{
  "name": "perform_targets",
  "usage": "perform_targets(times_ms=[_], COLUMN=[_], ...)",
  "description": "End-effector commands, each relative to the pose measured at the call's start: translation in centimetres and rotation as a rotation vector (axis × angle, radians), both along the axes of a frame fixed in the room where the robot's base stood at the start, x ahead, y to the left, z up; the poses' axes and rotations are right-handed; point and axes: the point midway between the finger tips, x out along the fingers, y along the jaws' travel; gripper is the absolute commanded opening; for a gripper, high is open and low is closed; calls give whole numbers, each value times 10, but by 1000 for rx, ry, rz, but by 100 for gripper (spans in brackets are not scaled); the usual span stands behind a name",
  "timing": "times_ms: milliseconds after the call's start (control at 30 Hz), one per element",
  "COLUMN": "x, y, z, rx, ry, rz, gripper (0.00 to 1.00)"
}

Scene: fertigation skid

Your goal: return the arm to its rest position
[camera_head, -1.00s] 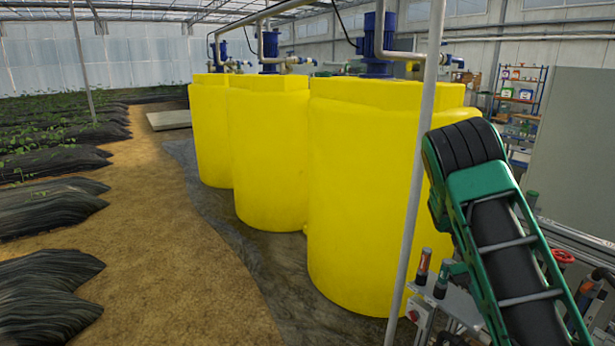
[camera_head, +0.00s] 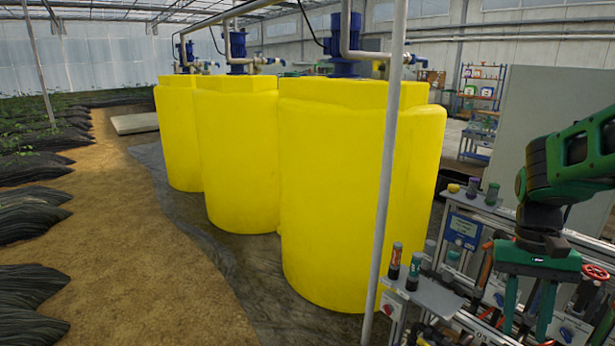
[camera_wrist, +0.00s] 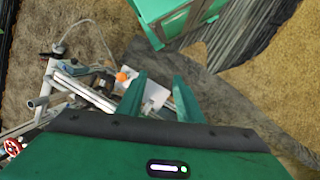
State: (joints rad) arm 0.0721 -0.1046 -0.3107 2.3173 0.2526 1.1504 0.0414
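My arm is green and black and stands at the right of the head view, bent at the elbow, with the wrist turned downward. My gripper (camera_head: 525,308) hangs at its end in front of the skid. Its two green fingers point down and are apart, with nothing visible between them. In the wrist view the gripper (camera_wrist: 160,95) also shows two separate fingers with a gap between them. Below the gap are a pale plate and an orange round part (camera_wrist: 123,77), out of the fingers' grasp.
The skid frame (camera_head: 480,218) with pipes, valves and a blue-labelled box (camera_head: 463,231) is close behind and below my gripper. A grey pole (camera_head: 388,165) stands before large yellow tanks (camera_head: 335,190). The sandy path (camera_head: 140,240) at left is clear.

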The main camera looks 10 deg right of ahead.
Motion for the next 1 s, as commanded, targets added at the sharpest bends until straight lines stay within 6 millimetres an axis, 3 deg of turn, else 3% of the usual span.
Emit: perform_targets(times_ms=[200,433,1000], x=[-43,-75,-85], y=[17,32,36], z=[9,8,6], rx=[13,5,-1], ry=[-128,-224,-257], rz=[34,67,80], gripper=[33,33,33])
